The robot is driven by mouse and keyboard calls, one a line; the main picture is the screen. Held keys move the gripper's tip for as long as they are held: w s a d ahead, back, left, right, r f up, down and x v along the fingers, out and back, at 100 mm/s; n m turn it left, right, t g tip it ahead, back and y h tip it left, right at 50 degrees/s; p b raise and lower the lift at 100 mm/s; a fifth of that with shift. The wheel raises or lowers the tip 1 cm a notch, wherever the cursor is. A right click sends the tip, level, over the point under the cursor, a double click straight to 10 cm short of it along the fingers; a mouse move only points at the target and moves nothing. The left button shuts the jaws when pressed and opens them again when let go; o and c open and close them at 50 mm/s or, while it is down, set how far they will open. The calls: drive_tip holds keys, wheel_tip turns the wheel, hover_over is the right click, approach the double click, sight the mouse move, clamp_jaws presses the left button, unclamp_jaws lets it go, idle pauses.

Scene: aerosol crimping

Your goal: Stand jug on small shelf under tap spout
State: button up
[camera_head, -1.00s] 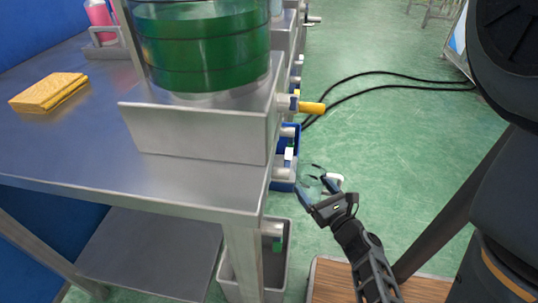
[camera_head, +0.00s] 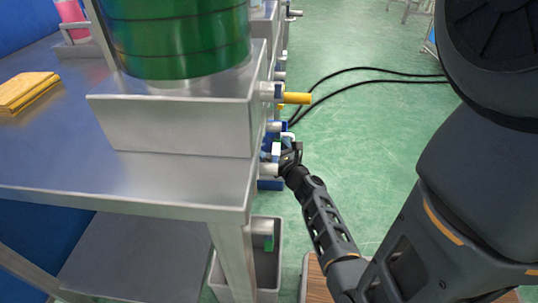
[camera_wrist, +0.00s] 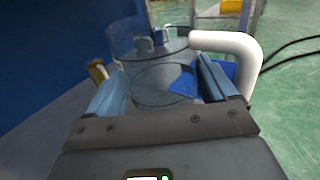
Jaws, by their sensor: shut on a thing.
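My gripper (camera_wrist: 160,88) is shut on a clear jug (camera_wrist: 150,52) with a thick white handle (camera_wrist: 247,52); the jug body is between the two bluish fingers and looks roughly upright. In the head view my gripper (camera_head: 284,152) is low beside the table's right edge, and the jug there is mostly hidden. A yellow tap spout (camera_head: 297,98) sticks out to the right above it, below the green-filled tank (camera_head: 180,40).
The steel table (camera_head: 110,185) and its tank trough (camera_head: 180,125) stand close on the left. A grey bin (camera_head: 266,268) is under the table edge. Black hoses (camera_head: 370,70) lie on the open green floor.

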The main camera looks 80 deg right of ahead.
drive_tip(key=shift+w+d, duration=0.25)
drive_tip(key=shift+d, duration=0.05)
drive_tip(key=shift+f+b, duration=1.15)
drive_tip(key=shift+f, duration=0.55)
drive_tip(key=shift+f, duration=0.1)
drive_tip(key=o, duration=0.9)
drive_tip(key=shift+c, duration=0.2)
drive_tip(key=p+v, duration=0.2)
drive_tip(key=v, duration=1)
